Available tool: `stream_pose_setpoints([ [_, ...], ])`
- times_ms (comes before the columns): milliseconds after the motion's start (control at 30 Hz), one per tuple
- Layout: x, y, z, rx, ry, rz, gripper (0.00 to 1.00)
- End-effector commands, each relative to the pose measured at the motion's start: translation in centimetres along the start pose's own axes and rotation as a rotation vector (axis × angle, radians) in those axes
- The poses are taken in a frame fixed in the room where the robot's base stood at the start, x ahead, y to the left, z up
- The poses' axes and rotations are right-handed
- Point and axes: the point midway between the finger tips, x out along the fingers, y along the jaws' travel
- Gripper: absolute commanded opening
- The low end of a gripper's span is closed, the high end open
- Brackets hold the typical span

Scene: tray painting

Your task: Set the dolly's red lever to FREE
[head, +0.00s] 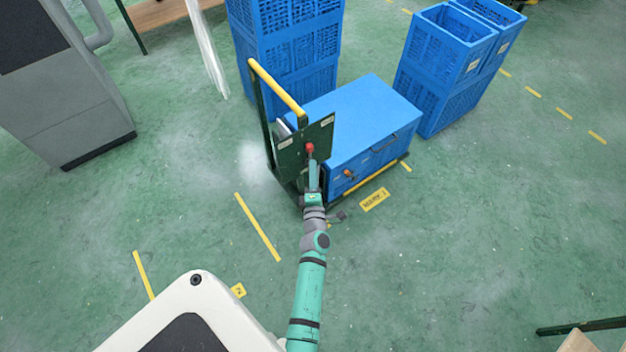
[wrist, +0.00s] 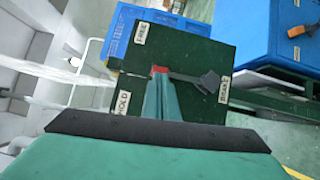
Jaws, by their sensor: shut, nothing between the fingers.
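The dolly (head: 301,190) carries a dark green lever plate (head: 318,128) beside its yellow-topped handle. The red lever knob (head: 310,147) shows at the plate, just beyond the tips of my gripper (head: 314,166). In the wrist view the plate (wrist: 190,50) has a FREE label (wrist: 141,33) at upper left, a HOLD label (wrist: 122,103) at lower left and a third label at right. The grey lever arm (wrist: 190,77) runs left from a dark hub to the red knob (wrist: 158,70), between FREE and HOLD. My shut, empty gripper (wrist: 164,82) partly covers the knob; contact is unclear.
A blue box (head: 365,110) with an orange-handled latch (head: 348,173) sits on the dolly. Blue crates stand stacked behind (head: 290,40) and at the back right (head: 445,75). A grey machine (head: 70,90) stands at left.

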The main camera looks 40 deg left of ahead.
Motion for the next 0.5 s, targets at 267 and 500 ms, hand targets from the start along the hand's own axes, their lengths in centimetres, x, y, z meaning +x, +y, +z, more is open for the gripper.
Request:
stream_pose_setpoints([
  [267,-3.8,1.0,-0.1,0.001,0.004,-0.003,0.00],
  [500,-4.7,1.4,-0.3,0.001,0.010,-0.003,0.00],
])
